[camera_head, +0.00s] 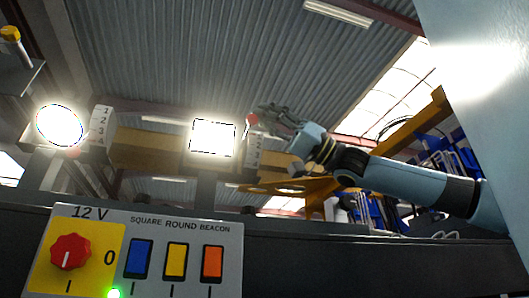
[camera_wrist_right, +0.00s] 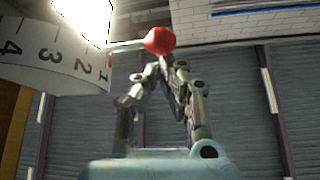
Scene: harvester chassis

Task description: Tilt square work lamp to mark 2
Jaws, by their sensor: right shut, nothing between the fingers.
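The square work lamp (camera_head: 213,138) is lit and shows as a bright white square in the head view; a corner of it (camera_wrist_right: 88,15) glows in the wrist view. Its white curved scale (camera_wrist_right: 60,62) shows 1 to 4. A thin rod with a red ball knob (camera_wrist_right: 160,40) sticks out by the scale, close to mark 1. The knob also shows in the head view (camera_head: 252,119). My right gripper (camera_head: 264,112) is shut and empty beside the knob; in the wrist view its fingertips (camera_wrist_right: 166,64) are just below it. Contact is unclear. My left gripper is out of view.
A lit round lamp (camera_head: 60,125) with its own scale (camera_head: 101,125) is at left. Below is a 12 V panel (camera_head: 140,285) with a red rotary knob (camera_head: 70,252) and three switches. A yellow bracket (camera_head: 410,130) rises behind my right arm.

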